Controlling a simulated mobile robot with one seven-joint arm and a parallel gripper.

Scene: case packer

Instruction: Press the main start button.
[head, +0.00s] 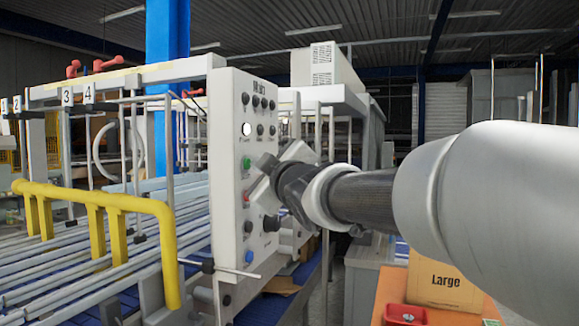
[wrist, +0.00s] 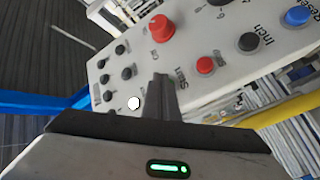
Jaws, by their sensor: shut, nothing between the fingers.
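The white control panel (head: 229,150) stands at the end of the machine, with a "Main" label at its top. A green button (head: 247,163) sits in its left column, with a red button (head: 246,197) below it. My gripper (head: 264,162) is shut and empty, its tips close to the panel just right of the green button. In the wrist view, the closed fingers (wrist: 160,82) point at the panel beside a "Start" label (wrist: 181,79). No green button shows there; the fingers cover that spot. I cannot tell whether the tips touch the panel.
The wrist view shows a large red knob (wrist: 161,28), the red button (wrist: 205,65), a black button (wrist: 249,41), a blue button (wrist: 297,16) and a white round light (wrist: 134,103) around the fingers. A yellow rail (head: 100,207) runs left of the panel.

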